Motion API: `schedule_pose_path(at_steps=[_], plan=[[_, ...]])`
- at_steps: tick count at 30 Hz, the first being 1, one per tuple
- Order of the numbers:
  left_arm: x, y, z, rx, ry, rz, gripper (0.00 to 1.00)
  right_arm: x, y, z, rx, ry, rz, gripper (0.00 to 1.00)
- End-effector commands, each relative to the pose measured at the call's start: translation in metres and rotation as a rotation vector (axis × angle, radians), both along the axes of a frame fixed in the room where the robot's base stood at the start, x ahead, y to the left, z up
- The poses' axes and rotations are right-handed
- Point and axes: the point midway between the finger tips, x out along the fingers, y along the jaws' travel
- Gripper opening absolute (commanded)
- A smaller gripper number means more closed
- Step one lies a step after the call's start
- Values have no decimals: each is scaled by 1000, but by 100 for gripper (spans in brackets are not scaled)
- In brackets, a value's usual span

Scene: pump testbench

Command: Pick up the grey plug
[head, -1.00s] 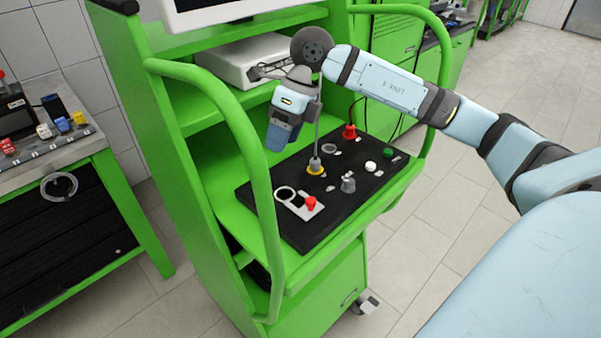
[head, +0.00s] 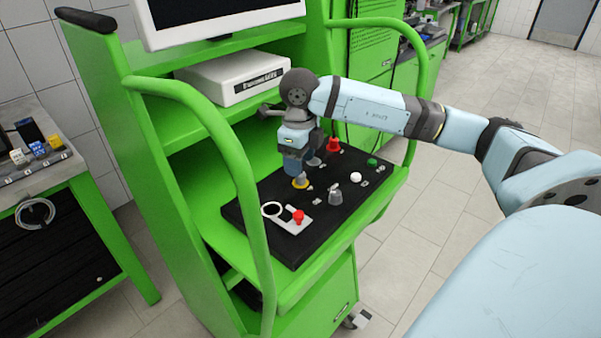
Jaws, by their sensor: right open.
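A short grey piece (head: 335,195) stands upright on the black panel (head: 290,250) of the green cart; it may be the grey plug. A second grey piece (head: 315,160) shows partly behind my right gripper. My right gripper (head: 299,180) points down over a yellow-ringed fitting (head: 301,184), left of the short grey piece and apart from it. I cannot tell whether the gripper touches the fitting, because its body hides the top. The jaws are open. My left gripper is out of view.
The panel also carries a red knob (head: 333,145), a white knob (head: 355,177), a green knob (head: 372,162) and a red button (head: 298,216). A green rail (head: 240,170) curves up in front. A white box (head: 235,75) sits on the shelf above.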

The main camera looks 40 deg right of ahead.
Motion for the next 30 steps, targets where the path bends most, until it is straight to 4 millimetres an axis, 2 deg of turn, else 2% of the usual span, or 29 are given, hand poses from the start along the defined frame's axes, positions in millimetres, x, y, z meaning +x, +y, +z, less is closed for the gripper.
schedule_pose_path(at_steps=[3,7,10,16,17,21,23,30], plan=[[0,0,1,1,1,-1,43,-2,-2,-20,-1,5,0,56],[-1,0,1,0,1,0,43,-2,-2,-37,0,3,0,56],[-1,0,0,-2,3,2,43,-2,-1,-43,0,2,0,56],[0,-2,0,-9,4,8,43,-2,-1,-44,1,1,1,56],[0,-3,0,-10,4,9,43,-2,-1,-44,1,1,1,53],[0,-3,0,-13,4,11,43,-2,-1,-44,1,1,1,21],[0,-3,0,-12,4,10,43,-2,-1,-44,1,1,1,8],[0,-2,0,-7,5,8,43,-2,-1,-44,1,1,0,8]])
